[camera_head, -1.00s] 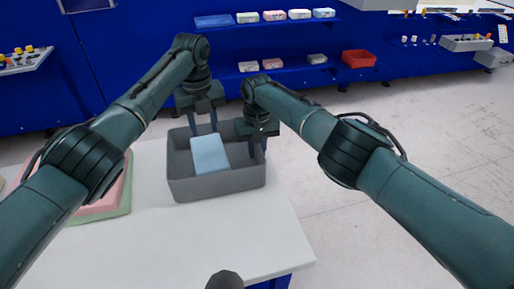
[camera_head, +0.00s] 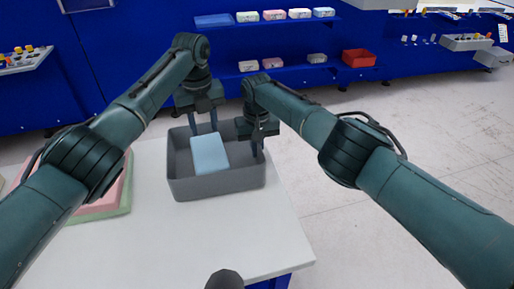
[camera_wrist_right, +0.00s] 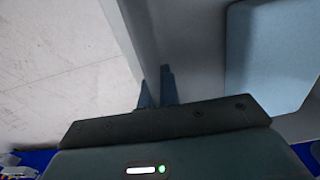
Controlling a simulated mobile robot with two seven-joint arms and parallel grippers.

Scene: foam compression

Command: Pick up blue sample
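The blue sample (camera_head: 209,154) is a flat light-blue block lying inside the grey bin (camera_head: 217,187), tilted against its walls. It also shows at the upper right of the right wrist view (camera_wrist_right: 275,55). My left gripper (camera_head: 204,125) is open at the bin's far side, just behind the sample, fingers apart and empty. My right gripper (camera_head: 258,152) is at the bin's right wall. In the right wrist view its fingers (camera_wrist_right: 155,92) are close together on either side of the bin wall (camera_wrist_right: 135,35), apart from the sample.
A pink and green foam stack (camera_head: 108,204) lies on the white table (camera_head: 200,235) to the left. Behind, a blue shelf holds small blocks (camera_head: 273,15) and a red tray (camera_head: 359,58).

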